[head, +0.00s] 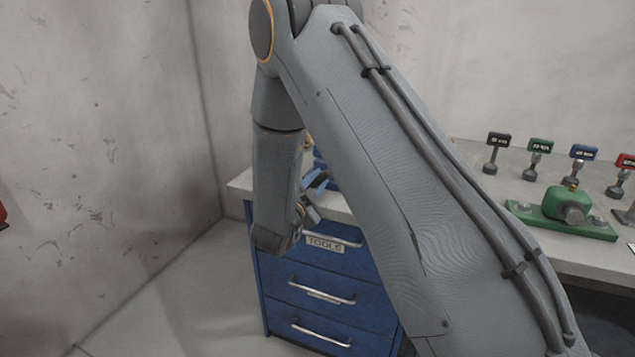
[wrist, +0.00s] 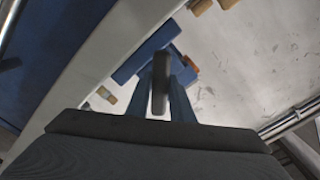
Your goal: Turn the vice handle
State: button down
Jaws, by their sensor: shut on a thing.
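The blue vice (wrist: 151,48) sits near the edge of the pale bench top in the wrist view. In the head view only a bit of blue (head: 319,160) shows behind my arm. My gripper (wrist: 163,78) is shut on the dark bar-shaped vice handle (wrist: 160,88), which lies between its two blue fingers. In the head view my gripper (head: 312,193) is at the front edge of the bench, above the drawers, and partly visible. The handle cannot be made out there, as my arm hides most of the vice.
A blue drawer cabinet (head: 322,290) labelled TOOLS stands under the bench top (head: 505,185). A green device (head: 568,207) and several labelled stands (head: 497,150) are at the right. Small tan blocks (wrist: 107,95) lie near the vice. The floor at left is clear.

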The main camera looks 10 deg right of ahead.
aim_at(316, 182)
jog(key=c, duration=1.6)
grip_release()
jog(key=shift+a, duration=0.1)
jog(key=b+v, duration=0.1)
jog(key=v, duration=0.6)
jog(key=shift+s+a, duration=0.15)
jog(key=shift+s, duration=0.15)
jog(key=o, duration=0.4)
jog(key=n, duration=0.1)
jog(key=n+p, duration=0.1)
jog(key=n, duration=0.1)
jog(key=w+n+p, duration=0.1)
jog(key=shift+d+r+n, duration=0.2)
jog(key=shift+d+n, duration=0.1)
jog(key=shift+d, duration=0.05)
jog(key=n, duration=0.1)
jog(key=n+p, duration=0.1)
jog(key=n, duration=0.1)
jog(key=w+n, duration=0.1)
jog(key=shift+d+f+p, duration=0.1)
jog(key=shift+d+p, duration=0.25)
jog(key=shift+p+x, duration=0.85)
jog(key=shift+x, duration=2.95)
